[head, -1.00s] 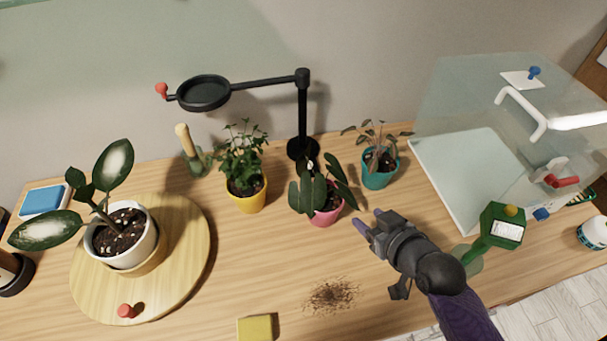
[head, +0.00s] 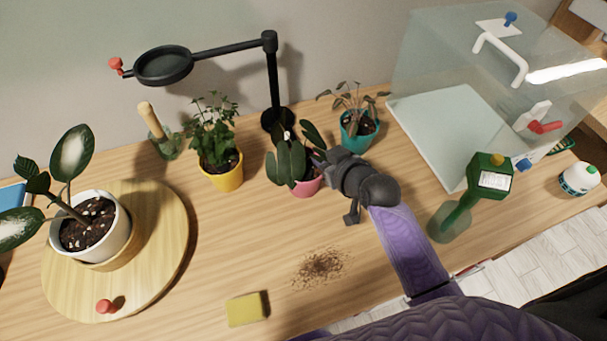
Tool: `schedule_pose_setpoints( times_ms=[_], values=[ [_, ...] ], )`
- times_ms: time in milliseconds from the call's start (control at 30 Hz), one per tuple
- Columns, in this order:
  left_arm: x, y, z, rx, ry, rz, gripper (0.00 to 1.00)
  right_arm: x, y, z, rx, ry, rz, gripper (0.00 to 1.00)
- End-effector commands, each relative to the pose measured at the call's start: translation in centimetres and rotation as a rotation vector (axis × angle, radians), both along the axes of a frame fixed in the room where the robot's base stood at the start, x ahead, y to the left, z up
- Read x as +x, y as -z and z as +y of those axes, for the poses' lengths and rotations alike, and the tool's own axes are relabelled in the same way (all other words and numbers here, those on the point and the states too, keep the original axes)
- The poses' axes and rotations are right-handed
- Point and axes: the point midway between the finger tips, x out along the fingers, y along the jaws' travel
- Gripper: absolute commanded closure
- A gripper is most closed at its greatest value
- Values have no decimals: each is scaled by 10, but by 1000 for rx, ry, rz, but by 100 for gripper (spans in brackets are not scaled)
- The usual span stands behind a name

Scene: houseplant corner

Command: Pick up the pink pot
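The pink pot (head: 306,187) stands upright on the wooden table and holds a plant with broad dark green leaves (head: 290,160). My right gripper (head: 319,163) reaches in from the right, with its fingers at the upper right side of the pink pot, among the leaves. The fingertips are small and partly hidden there, so I cannot tell whether they touch the pot or how far apart they are. My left gripper is not in view.
A yellow pot (head: 224,178) stands to the left and a teal pot (head: 358,138) behind right. A black magnifier stand (head: 273,85) rises behind. A green spray bottle (head: 487,180) and glass case (head: 445,130) are at right. Spilled soil (head: 320,266) and a yellow sponge (head: 246,309) lie in front.

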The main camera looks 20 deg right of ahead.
Motion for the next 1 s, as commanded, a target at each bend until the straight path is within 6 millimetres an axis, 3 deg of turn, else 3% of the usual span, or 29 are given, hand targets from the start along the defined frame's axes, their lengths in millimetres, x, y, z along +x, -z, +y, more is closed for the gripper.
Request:
schedule_pose_setpoints(
  times_ms=[33,100,1000],
  values=[
    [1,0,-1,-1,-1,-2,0,0,0,0,0,0,0,86],
    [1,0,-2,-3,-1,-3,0,0,0,0,0,0,0,100],
    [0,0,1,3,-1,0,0,-1,2,0,0,0,5,100]
  ],
)
